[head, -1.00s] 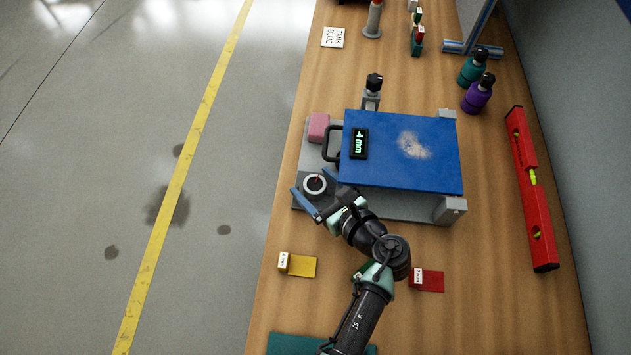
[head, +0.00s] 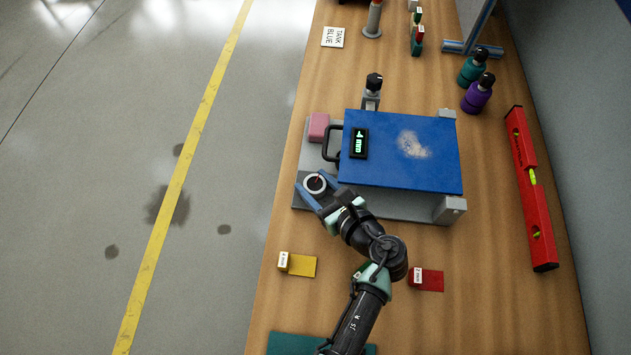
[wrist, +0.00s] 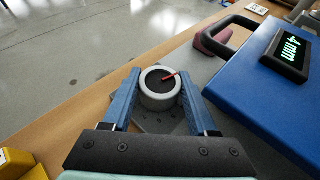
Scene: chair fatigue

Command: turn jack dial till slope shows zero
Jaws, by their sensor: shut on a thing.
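The jack dial (head: 315,185) is a round knob with a pale rim, dark top and red pointer, at the left front corner of the grey base (head: 406,206). In the wrist view the dial (wrist: 160,88) stands between the two blue fingers of my gripper (wrist: 159,90), and the red pointer aims right and slightly up. My gripper (head: 316,188) is shut on the dial from its sides. The blue plate (head: 425,165) lies over the base. Its small display (head: 359,143) shows green characters that look like a 4 or an arrow and "mm".
A pink block (head: 319,127) sits by the plate's black handle (head: 330,145). A yellow piece (head: 302,266) and a red piece (head: 432,281) lie in front. A red level (head: 532,190) lies at the right. Teal and purple bottles (head: 478,93) stand behind.

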